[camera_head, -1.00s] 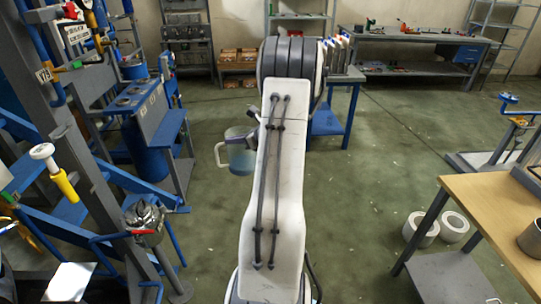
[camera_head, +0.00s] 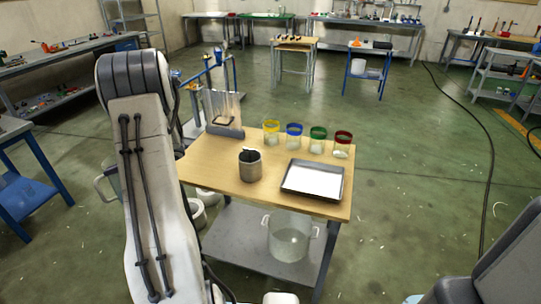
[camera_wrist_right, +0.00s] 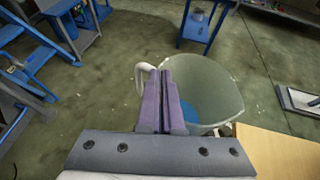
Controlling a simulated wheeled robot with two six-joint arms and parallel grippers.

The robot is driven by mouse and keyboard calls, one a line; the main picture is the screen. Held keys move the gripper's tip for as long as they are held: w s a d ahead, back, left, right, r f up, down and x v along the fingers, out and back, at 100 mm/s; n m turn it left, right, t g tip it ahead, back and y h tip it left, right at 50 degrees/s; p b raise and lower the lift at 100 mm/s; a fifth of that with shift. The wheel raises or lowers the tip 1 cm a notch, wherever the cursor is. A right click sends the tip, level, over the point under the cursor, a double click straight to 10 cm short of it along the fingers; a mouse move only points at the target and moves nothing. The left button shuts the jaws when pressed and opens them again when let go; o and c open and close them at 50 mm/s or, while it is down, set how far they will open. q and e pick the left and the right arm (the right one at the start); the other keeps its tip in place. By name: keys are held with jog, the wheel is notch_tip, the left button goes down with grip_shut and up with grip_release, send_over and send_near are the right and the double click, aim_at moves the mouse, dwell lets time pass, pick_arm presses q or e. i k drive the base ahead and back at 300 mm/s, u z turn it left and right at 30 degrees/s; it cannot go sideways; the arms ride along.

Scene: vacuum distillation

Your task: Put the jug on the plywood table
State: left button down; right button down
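The jug is a translucent, pale greenish vessel with a side handle. In the right wrist view the jug (camera_wrist_right: 215,85) hangs at my right gripper (camera_wrist_right: 166,78), whose purple fingers are shut on its near wall by the handle. Some blue shows inside low down. In the head view only the handle side of the jug (camera_head: 104,187) shows, left of my white arm, which hides the rest and the fingers. The plywood table (camera_head: 218,168) stands right of the arm; its edge is also at the lower right of the wrist view (camera_wrist_right: 275,150). My left gripper is out of view.
On the table are a metal can (camera_head: 250,167), a tray with a white sheet (camera_head: 313,180), several jars with coloured rims (camera_head: 293,136), and a clear-walled stand (camera_head: 224,115). Bare wood shows at the front left. A pot (camera_head: 289,238) is on the shelf below.

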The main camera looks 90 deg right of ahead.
aim_at(265, 163)
jog(key=z, duration=0.35)
jog(key=i, duration=1.75)
jog(key=z, duration=2.05)
